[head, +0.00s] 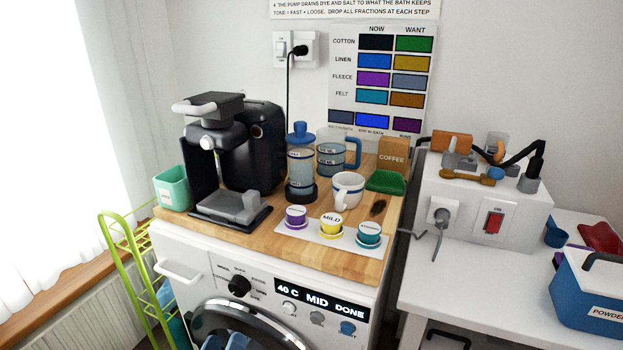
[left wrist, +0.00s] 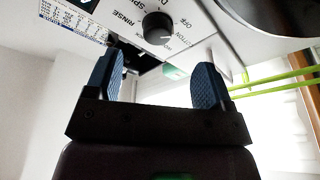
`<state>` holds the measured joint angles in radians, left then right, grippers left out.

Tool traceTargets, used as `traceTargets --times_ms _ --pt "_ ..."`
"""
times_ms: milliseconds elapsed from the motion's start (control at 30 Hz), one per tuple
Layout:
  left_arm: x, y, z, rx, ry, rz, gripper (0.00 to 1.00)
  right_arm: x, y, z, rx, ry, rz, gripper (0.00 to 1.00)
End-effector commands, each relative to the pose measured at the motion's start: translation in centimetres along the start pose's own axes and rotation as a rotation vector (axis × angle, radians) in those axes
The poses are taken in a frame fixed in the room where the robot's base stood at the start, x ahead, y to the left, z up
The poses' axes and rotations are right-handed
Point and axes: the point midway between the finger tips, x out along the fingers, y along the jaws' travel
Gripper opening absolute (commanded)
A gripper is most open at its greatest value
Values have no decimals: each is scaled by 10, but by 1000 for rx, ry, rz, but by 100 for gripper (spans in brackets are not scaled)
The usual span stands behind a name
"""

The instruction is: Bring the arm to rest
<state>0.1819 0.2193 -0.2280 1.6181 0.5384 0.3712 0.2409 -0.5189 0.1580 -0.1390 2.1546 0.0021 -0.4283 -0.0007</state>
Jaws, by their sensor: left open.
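My left gripper (head: 225,341) shows only by its blue fingertips at the bottom edge of the head view, in front of the washing machine's (head: 262,268) round door. In the left wrist view my left gripper (left wrist: 156,84) has its two blue-padded fingers wide apart with nothing between them. Beyond the fingertips is the washer's dark program knob (left wrist: 158,27), with printed labels around it; the gripper is apart from it. The knob (head: 238,285) also shows in the head view, above the fingertips. Most of my left arm is hidden below the frame. My right gripper is in neither view.
A wooden top (head: 254,237) on the washer carries a coffee machine (head: 252,145), a French press (head: 300,165), a mug (head: 347,190) and several small cups. A lime-green rack (head: 135,262) stands close on the left. A white bench (head: 470,285) is on the right.

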Motion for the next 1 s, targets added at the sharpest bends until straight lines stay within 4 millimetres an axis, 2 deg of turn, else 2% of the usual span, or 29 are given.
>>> traceTargets --times_ms 167,267,367,567,700,900,1000 --pt "4 18 4 176 -145 21 76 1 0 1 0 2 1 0" --pt "-8 23 2 281 -227 10 76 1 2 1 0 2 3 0" --pt "-31 24 -3 393 -318 -19 76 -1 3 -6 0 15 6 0" --pt "-95 16 -20 571 -494 -119 76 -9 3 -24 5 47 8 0" --pt "-148 11 -37 648 -596 -202 76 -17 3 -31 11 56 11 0" --pt "-219 9 -58 674 -679 -299 76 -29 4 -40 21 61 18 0" --pt "-247 8 -60 660 -713 -333 76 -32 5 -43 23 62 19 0"
